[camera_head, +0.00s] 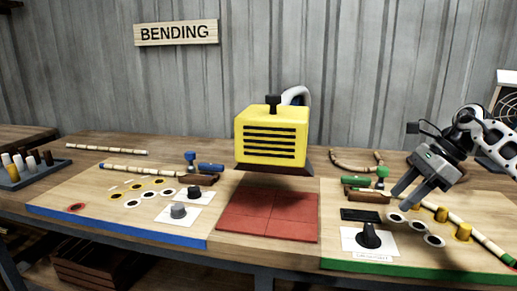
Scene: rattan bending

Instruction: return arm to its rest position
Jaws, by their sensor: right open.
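My right gripper (402,199) comes in from the right on my arm and points down and left. It is open over the green-edged board (450,268), with its fingertips close to the white rings (415,226). I see nothing between its fingers. Whether the fingertips touch the board, I cannot tell. A striped rattan pole (480,239) lies on that board beside yellow pegs (463,231), to the right of the gripper and partly hidden behind it. My left gripper is out of view.
A yellow machine (271,138) stands above red tiles (268,216) at the centre. A black knob (369,236) stands left of my right gripper. The blue-edged board (110,217) is at the left. A bent rattan piece (357,166) lies behind the green-edged board.

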